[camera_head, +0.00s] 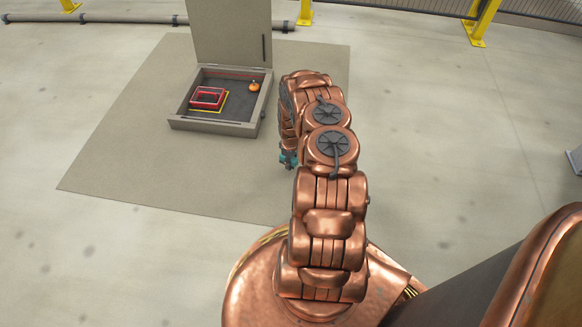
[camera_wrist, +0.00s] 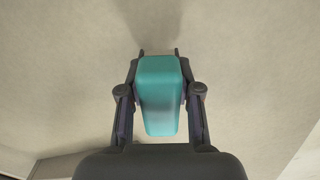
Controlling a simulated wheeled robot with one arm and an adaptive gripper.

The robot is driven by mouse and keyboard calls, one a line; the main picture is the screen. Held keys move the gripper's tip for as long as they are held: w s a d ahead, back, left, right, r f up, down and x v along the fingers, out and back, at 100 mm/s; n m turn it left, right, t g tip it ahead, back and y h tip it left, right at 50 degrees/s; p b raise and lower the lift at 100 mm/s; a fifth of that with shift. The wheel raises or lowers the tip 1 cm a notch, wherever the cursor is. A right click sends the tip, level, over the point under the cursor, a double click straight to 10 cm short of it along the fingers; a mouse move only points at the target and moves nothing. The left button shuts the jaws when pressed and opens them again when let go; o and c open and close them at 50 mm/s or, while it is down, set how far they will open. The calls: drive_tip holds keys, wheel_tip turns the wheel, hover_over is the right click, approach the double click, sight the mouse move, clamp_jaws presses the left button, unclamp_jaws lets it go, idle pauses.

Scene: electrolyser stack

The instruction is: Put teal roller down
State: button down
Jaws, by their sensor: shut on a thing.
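The teal roller (camera_wrist: 159,95) is held between the two fingers of my gripper (camera_wrist: 159,88) in the wrist view. My gripper is shut on its sides. In the head view a small bit of teal (camera_head: 288,158) shows at the end of my arm, mostly hidden behind the arm links. The wrist view shows plain beige surface beyond the roller, with a soft shadow above it. I cannot tell how high the roller is above that surface.
A grey open box (camera_head: 212,126) with its lid raised stands on a beige mat (camera_head: 150,170), left of my arm. A red tray (camera_head: 207,98) on a yellow-edged base and an orange round item (camera_head: 254,86) are inside it. The mat left and in front of the box is clear.

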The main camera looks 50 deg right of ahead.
drive_tip(key=shift+w+d+f, duration=0.15)
drive_tip(key=shift+d+f, duration=0.05)
drive_tip(key=shift+f, duration=0.05)
wheel_tip(320, 180, down, 3)
drive_tip(key=shift+f+b, duration=0.1)
drive_tip(key=shift+b, duration=1)
drive_tip(key=c, duration=0.8)
unclamp_jaws()
